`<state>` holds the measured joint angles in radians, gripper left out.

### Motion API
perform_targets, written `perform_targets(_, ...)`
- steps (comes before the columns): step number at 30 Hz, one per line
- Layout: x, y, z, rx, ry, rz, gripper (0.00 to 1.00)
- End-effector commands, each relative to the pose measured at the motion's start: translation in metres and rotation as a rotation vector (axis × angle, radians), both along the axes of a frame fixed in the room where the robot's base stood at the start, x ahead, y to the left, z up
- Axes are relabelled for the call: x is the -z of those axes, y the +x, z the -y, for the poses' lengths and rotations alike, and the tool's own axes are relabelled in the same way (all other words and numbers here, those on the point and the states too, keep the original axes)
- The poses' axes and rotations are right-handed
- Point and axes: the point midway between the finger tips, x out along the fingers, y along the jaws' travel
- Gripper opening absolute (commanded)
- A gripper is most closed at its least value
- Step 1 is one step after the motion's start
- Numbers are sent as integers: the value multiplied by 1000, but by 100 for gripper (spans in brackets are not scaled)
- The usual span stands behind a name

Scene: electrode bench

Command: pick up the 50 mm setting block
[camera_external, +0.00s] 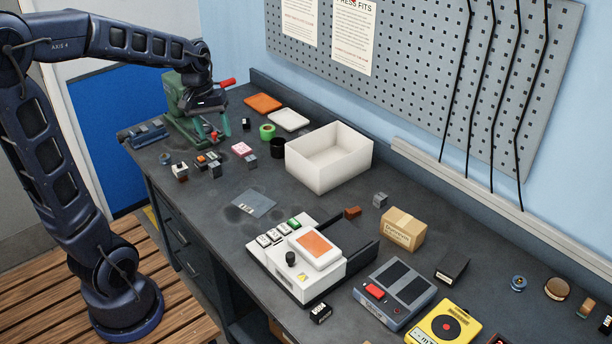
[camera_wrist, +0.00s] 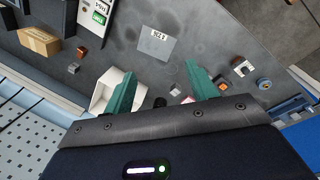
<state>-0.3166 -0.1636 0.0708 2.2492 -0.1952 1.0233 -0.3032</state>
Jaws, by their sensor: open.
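Several small grey blocks stand on the bench; I cannot read any size marks, so I cannot tell which is the 50 mm setting block. One grey block (camera_external: 215,170) is near the left front, one (camera_external: 251,162) is just behind it to the right, and one (camera_external: 380,200) is right of the white bin. In the wrist view, a grey block (camera_wrist: 73,68) sits near a brown block, and another (camera_wrist: 175,92) shows between the fingers. My gripper (camera_external: 212,130) has green fingers spread apart and empty, above the left end of the bench. It also shows in the wrist view (camera_wrist: 160,72).
A white open bin (camera_external: 328,160) stands at mid-bench. A green vise (camera_external: 185,103) is by my gripper. A pink block (camera_external: 242,149), green tape roll (camera_external: 267,131) and black cup (camera_external: 278,147) stand close together. A white instrument (camera_external: 300,262) and cardboard box (camera_external: 403,230) are to the right.

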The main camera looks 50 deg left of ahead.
Motion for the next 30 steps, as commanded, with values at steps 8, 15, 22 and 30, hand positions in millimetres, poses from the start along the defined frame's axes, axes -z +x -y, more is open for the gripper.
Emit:
perform_targets(8,42,36,-64,-236,-91,-103,57)
perform_targets(15,86,56,-123,-436,-165,-187,57)
perform_targets(22,133,64,-177,-618,-230,-262,57)
perform_targets(30,163,65,-209,-726,-269,-306,57)
